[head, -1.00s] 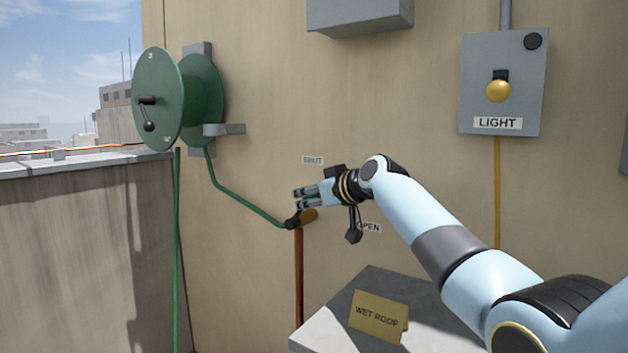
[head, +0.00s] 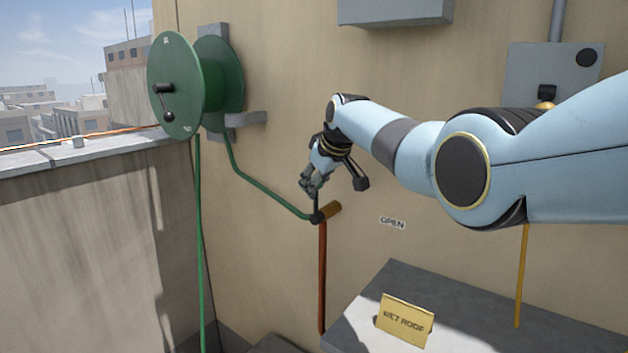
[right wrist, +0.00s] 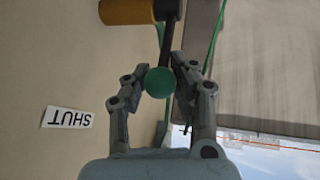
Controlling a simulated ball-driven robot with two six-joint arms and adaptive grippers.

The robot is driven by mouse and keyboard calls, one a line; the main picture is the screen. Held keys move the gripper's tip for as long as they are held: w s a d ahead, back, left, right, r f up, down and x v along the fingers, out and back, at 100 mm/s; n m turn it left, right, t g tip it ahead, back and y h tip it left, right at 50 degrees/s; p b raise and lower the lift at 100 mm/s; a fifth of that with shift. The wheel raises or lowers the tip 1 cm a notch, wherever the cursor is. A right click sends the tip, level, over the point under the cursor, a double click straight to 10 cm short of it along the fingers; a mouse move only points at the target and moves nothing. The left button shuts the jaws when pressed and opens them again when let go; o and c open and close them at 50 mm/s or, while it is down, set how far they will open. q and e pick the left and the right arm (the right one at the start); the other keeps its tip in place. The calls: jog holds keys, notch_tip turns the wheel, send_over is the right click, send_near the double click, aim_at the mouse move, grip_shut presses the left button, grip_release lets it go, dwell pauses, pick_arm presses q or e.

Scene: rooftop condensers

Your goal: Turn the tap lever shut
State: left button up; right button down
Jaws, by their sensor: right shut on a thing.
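The tap, with a brass-yellow body (head: 329,211) and a dark valve part, sits on the wall atop a copper-brown pipe (head: 323,275). Its dark lever (head: 316,203) stands roughly upright from the valve. In the right wrist view, the lever ends in a round green knob (right wrist: 160,82). My right gripper (head: 309,184) is above the tap, its two fingers shut on the lever around the knob end. The SHUT label (right wrist: 67,117) shows upside down in the right wrist view and is hidden by my arm in the head view. The OPEN label (head: 392,222) is right of the tap. My left gripper is out of view.
A green hose (head: 262,185) runs from the tap to a green reel (head: 178,85) at upper left. A grey ledge (head: 462,318) with a yellow WET ROOF sign (head: 405,320) is below right. A grey light box (head: 530,75) is partly behind my arm.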

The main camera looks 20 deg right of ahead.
dwell(0.4)
jog(key=c, duration=1)
grip_release()
jog(key=shift+r, duration=0.1)
jog(key=v, duration=1.2)
jog(key=shift+a, duration=0.1)
